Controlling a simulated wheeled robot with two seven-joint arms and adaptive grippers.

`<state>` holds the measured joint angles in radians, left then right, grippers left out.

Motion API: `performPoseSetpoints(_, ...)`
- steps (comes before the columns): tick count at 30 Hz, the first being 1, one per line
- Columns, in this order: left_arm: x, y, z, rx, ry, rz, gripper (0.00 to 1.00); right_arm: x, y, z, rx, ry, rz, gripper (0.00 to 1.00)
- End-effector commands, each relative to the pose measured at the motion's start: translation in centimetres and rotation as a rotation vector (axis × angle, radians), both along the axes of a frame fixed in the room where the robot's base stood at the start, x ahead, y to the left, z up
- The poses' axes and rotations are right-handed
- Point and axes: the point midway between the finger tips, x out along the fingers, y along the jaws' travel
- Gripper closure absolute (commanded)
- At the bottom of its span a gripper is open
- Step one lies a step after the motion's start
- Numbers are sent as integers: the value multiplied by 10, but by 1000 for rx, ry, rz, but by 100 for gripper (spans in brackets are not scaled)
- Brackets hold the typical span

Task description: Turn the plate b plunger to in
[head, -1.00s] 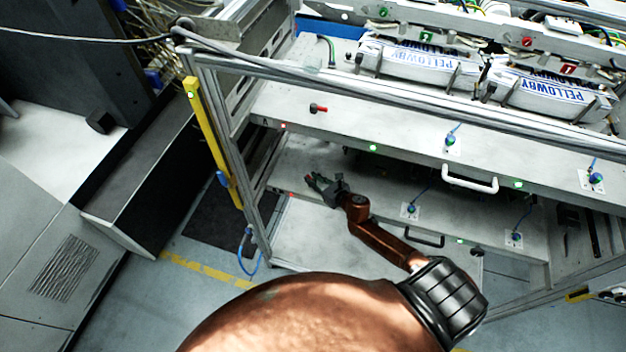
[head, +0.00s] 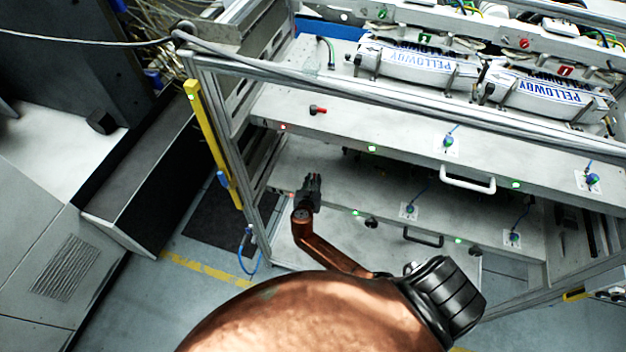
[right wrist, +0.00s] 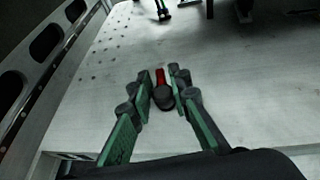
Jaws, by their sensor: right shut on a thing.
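My right gripper (head: 312,182) is over the left part of the lower plate (head: 375,190), which I take to be plate b. In the right wrist view its green and black fingers (right wrist: 163,98) are shut on a small plunger with a red shaft and a dark round knob (right wrist: 163,97). The fingers hide this plunger in the head view. The upper plate (head: 345,130) has its own red plunger (head: 317,109) with a dark base, lying sideways. My left gripper is not in view.
A white handle (head: 468,180) is on the upper plate and a dark handle (head: 423,238) on the lower one. Blue-green knobs (head: 409,209) sit on white tags. A red lamp (head: 291,195) is near my gripper. A yellow post (head: 207,140) stands at left.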

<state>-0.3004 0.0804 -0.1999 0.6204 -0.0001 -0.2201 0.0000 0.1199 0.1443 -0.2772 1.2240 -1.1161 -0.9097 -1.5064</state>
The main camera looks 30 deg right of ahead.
Motion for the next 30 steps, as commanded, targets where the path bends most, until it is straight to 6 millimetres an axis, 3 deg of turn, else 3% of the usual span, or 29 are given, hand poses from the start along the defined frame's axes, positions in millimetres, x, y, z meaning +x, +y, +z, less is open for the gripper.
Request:
performPoseSetpoints(11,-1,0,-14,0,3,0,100,2,1,-2,1,0,-359,100)
performPoseSetpoints(30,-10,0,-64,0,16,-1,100,-1,-2,-3,-1,2,-834,100)
